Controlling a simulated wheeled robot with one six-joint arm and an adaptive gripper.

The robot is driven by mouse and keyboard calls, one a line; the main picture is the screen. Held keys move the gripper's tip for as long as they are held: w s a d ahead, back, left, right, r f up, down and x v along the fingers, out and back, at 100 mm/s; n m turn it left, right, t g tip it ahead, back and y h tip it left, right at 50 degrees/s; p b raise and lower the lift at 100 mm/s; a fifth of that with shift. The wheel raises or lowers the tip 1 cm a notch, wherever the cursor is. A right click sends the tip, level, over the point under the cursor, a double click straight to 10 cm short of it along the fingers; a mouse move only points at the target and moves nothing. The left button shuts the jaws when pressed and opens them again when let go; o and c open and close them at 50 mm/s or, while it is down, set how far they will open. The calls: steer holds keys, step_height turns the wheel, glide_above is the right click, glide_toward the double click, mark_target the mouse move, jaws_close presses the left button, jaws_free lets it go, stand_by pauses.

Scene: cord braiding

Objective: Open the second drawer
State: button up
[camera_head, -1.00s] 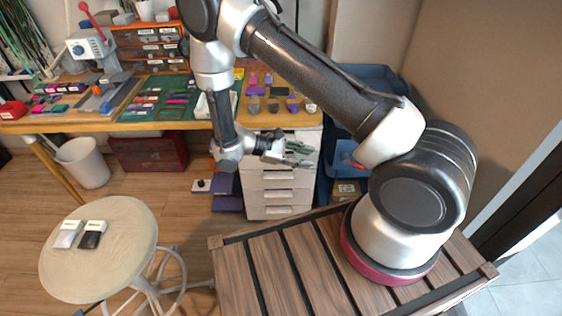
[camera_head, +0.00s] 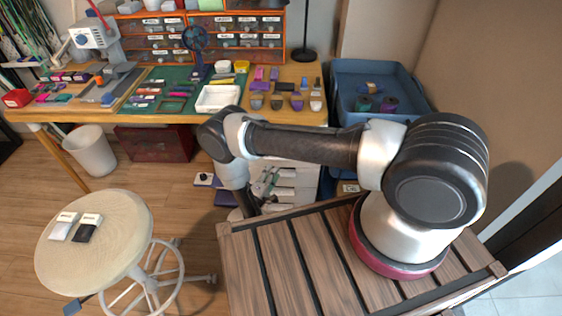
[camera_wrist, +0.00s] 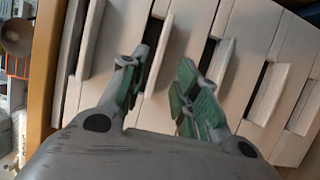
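A white drawer cabinet (camera_head: 305,178) stands under the workbench, partly hidden behind my arm in the head view. In the wrist view its drawer fronts (camera_wrist: 190,40) appear turned sideways, with the bench side at the left. Several drawers show long raised handles with dark gaps beside them. The second handle from the left (camera_wrist: 158,45) lies between the lines of my two fingers. My gripper (camera_wrist: 160,80), with green finger pads, is open and empty close to the fronts. It also shows in the head view (camera_head: 268,182). I cannot tell whether the fingertips touch the handle.
The wooden bench (camera_head: 290,118) with tools and small parts is above the cabinet. A blue bin stack (camera_head: 365,75) is to its right. A round stool (camera_head: 95,245) is at left, a white bin (camera_head: 90,150) behind it.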

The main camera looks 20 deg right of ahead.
steer(key=x, duration=0.7)
steer(key=shift+w+d, duration=0.2)
steer(key=shift+d, duration=0.05)
jaws_close()
